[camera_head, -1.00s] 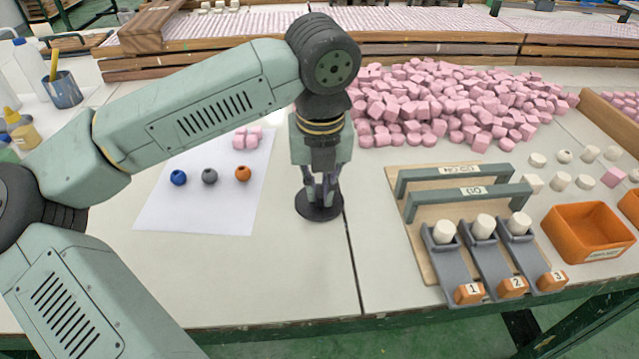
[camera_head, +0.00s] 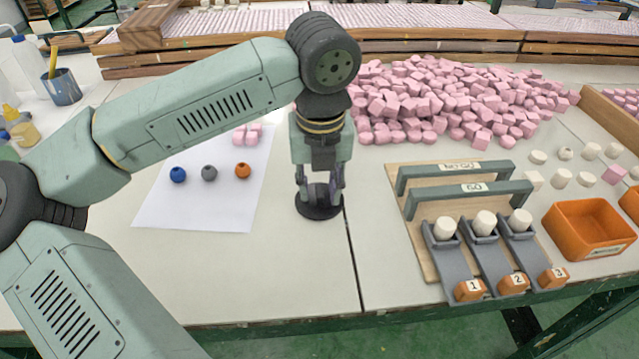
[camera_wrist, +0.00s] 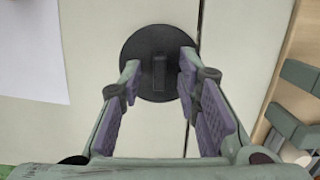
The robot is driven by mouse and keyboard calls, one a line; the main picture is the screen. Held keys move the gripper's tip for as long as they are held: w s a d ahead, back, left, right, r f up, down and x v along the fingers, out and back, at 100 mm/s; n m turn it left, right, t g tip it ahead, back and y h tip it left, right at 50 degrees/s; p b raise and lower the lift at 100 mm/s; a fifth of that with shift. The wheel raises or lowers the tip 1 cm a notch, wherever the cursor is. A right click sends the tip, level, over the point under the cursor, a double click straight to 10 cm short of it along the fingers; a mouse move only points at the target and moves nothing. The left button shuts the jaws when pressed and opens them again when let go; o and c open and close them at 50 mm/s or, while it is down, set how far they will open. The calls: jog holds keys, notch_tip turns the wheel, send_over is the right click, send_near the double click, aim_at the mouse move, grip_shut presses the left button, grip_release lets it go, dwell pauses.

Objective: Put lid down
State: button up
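The lid is a dark round disc (camera_head: 318,212) with a bar handle. It lies flat on the white table, left of the seam between the table panels. In the wrist view the lid (camera_wrist: 148,42) shows whole in outline, with its handle bare near the middle. My gripper (camera_head: 320,185) points straight down over the lid. In the wrist view my gripper (camera_wrist: 160,75) is open, its purple-padded fingers apart on either side of the handle, with clear gaps and nothing held.
White paper (camera_head: 190,213) with blue, grey and orange beads lies left. A wooden board (camera_head: 425,240) with grey gauge bars and numbered chutes stands right. Pink pieces (camera_head: 440,100) are heaped behind. An orange bin (camera_head: 590,232) is at far right. Bare table surrounds the lid.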

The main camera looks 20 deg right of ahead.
aim_at(320, 198)
notch_tip(320, 198, up, 12)
jog(key=s, duration=0.1)
jog(key=shift+s+a, duration=0.2)
jog(key=shift+s, duration=0.1)
dwell(0.5)
